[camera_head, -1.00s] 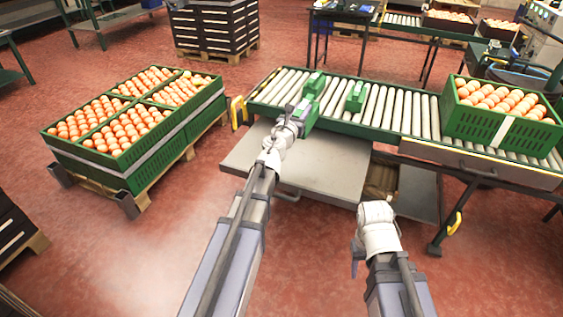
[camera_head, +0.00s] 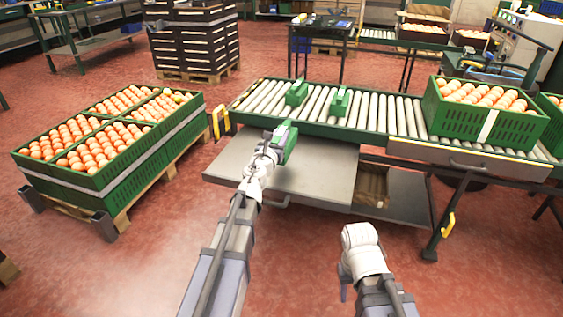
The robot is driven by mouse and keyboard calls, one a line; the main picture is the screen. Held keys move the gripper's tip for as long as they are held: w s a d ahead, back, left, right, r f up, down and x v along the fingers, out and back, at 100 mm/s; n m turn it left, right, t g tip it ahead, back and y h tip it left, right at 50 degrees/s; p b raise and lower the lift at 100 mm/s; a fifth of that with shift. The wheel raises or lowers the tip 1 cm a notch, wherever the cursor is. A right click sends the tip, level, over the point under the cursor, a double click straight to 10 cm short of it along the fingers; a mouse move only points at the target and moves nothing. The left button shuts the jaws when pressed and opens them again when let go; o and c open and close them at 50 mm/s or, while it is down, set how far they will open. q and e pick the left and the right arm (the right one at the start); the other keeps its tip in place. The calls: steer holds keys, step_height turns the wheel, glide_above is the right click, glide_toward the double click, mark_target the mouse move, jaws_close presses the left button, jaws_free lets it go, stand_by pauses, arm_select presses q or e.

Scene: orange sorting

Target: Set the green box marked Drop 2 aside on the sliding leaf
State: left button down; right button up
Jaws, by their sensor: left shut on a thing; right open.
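A green box (camera_head: 288,146) is held by my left gripper (camera_head: 275,140), which is shut on it. The box is at the conveyor's front edge, over the back part of the grey sliding leaf (camera_head: 310,180); I cannot tell whether it touches the leaf. No marking on it is legible. Two similar green boxes, one at the left (camera_head: 296,93) and one at the right (camera_head: 340,102), stand on the rollers behind. My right gripper (camera_head: 346,272) is open and empty, in front of the leaf; its fingers are barely visible.
The roller conveyor (camera_head: 385,112) runs along behind the leaf. A green crate of oranges (camera_head: 480,126) stands on its right part. Green crates of oranges (camera_head: 140,178) stand on a pallet at the left. The leaf's visible top is clear.

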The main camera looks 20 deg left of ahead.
arm_select(q)
steer(key=shift+f+b, duration=3.25)
steer(key=shift+f, duration=0.6)
steer(key=shift+r, duration=0.15)
arm_select(e)
step_height(320, 180, down, 8)
steer(key=shift+r, duration=0.25)
arm_select(q)
steer(key=c, duration=0.6)
jaws_free()
steer(key=shift+c, duration=0.2)
arm_select(e)
steer(key=shift+f, duration=0.15)
arm_select(q)
steer(key=shift+s, duration=0.1)
arm_select(e)
steer(key=shift+r, duration=0.2)
